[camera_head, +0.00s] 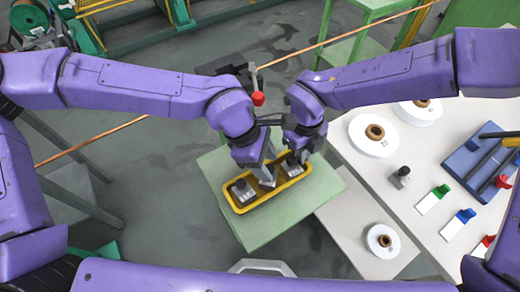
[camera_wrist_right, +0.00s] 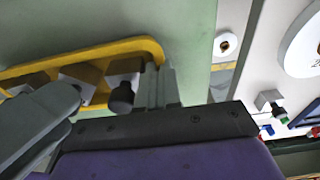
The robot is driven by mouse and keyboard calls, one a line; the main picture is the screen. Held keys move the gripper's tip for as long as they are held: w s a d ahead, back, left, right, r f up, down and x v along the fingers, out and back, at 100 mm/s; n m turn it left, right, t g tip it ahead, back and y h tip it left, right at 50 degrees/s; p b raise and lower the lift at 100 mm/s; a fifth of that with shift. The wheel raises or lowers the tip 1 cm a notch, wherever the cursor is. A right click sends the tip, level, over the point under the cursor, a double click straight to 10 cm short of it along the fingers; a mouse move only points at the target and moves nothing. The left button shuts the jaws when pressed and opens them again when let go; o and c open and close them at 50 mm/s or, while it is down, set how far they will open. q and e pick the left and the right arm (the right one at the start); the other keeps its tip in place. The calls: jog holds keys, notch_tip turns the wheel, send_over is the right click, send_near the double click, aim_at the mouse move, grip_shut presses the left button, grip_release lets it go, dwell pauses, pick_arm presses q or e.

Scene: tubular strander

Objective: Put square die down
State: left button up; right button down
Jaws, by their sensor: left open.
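A yellow-rimmed tray (camera_head: 285,192) lies on a green table (camera_head: 325,192). Grey square dies with dark round tops sit in it, one at its left end (camera_head: 242,191) and one at its right end (camera_head: 292,166). My left gripper (camera_head: 267,178) is open, pointing down over the tray's middle. My right gripper (camera_head: 301,157) is low at the tray's right end, by the right die. In the right wrist view its fingers (camera_wrist_right: 162,88) stand beside a grey die with a black knob (camera_wrist_right: 122,90); whether they grip anything is unclear. Grey gripper parts hide the tray's near left portion there.
A white table (camera_head: 370,205) on the right holds white spools (camera_head: 372,137), a small knobbed block (camera_head: 401,176), coloured tags (camera_head: 432,199) and a blue rack (camera_head: 478,155). A red-knobbed lever (camera_head: 258,98) and a copper-coloured wire (camera_head: 105,135) run behind the green table.

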pick_arm(q)
jog(key=v, duration=1.1)
pick_arm(e)
jog(key=c, duration=1.3)
grip_release()
pick_arm(q)
jog(key=shift+s, duration=0.1)
pick_arm(e)
jog(key=shift+o, duration=0.2)
notch_tip(320, 180, up, 12)
jog(key=w, duration=0.1)
jog(key=shift+a, duration=0.45)
